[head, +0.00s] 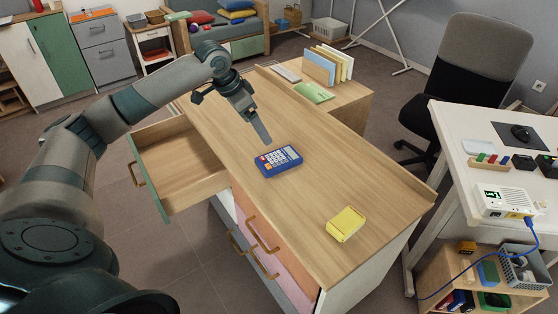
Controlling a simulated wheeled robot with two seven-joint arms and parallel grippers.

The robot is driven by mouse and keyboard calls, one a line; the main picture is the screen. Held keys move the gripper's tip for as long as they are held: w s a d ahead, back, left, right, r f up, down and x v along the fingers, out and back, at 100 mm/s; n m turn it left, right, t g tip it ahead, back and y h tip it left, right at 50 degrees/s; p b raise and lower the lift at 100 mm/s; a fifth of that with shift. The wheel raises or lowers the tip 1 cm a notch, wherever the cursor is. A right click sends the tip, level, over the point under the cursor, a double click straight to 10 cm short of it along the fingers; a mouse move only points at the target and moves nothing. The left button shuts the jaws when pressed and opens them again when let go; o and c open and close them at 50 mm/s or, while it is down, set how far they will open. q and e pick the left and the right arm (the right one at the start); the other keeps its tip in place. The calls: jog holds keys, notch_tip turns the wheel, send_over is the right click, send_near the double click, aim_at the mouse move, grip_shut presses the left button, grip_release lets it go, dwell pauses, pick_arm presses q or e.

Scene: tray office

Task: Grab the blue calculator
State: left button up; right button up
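The blue calculator (279,161) lies flat on the wooden desk top (310,200), with pale keys and a small red patch facing up. My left gripper (266,146) comes in from the left and points down just behind the calculator, close to its far edge. I cannot tell whether it touches the calculator or hovers above the desk. Its fingers overlap in this view, so their opening does not show. My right gripper is not in view.
A yellow box (346,224) lies near the desk's front right. An open, empty drawer (180,170) juts out at left. A white table (470,175) is at right.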

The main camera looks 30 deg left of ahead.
pick_arm(q)
jog(key=p, duration=0.1)
send_near(277, 158)
jog(key=x, duration=0.2)
jog(key=shift+a+f, duration=0.15)
jog(key=shift+f, duration=0.25)
jog(key=shift+w+f, duration=0.2)
jog(key=shift+f, duration=0.2)
jog(key=shift+w+d+f+p, duration=0.2)
jog(key=shift+d+f+p, duration=0.1)
jog(key=shift+f+p, duration=0.2)
jog(key=x, duration=0.2)
jog(key=shift+w+d+f+p, duration=0.2)
jog(key=shift+d+f+p, duration=0.05)
jog(key=shift+f+p, duration=0.1)
jog(key=shift+w+f, duration=0.2)
jog(key=shift+f, duration=0.3)
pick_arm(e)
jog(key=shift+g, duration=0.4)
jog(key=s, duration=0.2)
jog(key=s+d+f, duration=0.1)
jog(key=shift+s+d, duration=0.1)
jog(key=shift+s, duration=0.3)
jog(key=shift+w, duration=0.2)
